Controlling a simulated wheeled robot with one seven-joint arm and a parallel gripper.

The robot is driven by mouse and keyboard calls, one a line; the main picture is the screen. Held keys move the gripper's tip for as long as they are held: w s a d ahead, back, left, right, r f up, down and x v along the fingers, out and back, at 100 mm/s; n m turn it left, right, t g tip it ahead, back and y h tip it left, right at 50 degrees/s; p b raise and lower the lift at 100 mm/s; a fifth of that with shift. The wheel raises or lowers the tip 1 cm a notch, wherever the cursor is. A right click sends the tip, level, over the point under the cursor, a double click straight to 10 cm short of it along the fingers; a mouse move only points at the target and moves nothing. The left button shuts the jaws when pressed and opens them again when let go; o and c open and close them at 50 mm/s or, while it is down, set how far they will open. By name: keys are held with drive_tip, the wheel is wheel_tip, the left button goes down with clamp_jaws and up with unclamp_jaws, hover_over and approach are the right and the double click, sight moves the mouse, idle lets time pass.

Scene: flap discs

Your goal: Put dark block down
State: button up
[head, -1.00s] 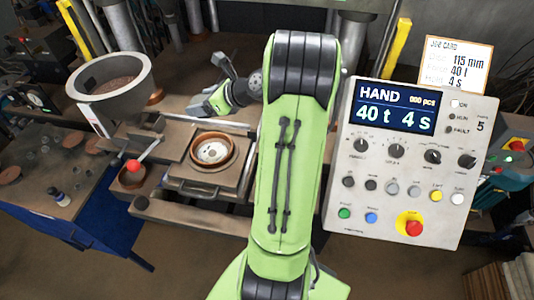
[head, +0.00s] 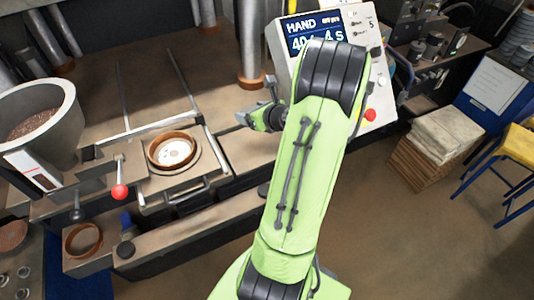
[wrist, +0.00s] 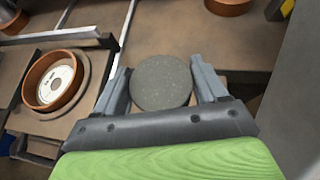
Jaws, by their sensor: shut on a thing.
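The dark block (wrist: 162,83) is a round, speckled dark grey piece in the wrist view. It sits between the two fingers of my gripper (wrist: 162,88), which is shut on it. In the head view my gripper (head: 264,113) is over the press bed, right of the round mould; the block cannot be made out there. The mould is a brown ring (head: 172,150) with a white centre, and it also shows in the wrist view (wrist: 54,80) left of my gripper. I cannot tell the block's height above the bed.
A control panel (head: 372,85) stands behind my arm at the right. A grey hopper (head: 45,115) and a red-knobbed lever (head: 119,191) are at the left. Metal posts (head: 250,45) rise behind. A bare stretch of bed (head: 255,155) lies right of the mould.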

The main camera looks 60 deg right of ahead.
sight(256, 143)
drive_tip(key=f, duration=0.3)
drive_tip(key=f+b, duration=0.1)
drive_tip(key=f, duration=0.2)
drive_tip(key=f+b, duration=0.1)
drive_tip(key=f, duration=0.3)
drive_tip(key=shift+s+d+f, duration=0.1)
drive_tip(key=shift+d, duration=0.2)
drive_tip(key=shift+f, duration=0.15)
drive_tip(key=o, duration=1.3)
drive_tip(key=shift+c, duration=0.2)
drive_tip(key=shift+r, duration=0.25)
drive_tip(key=v, duration=1.2)
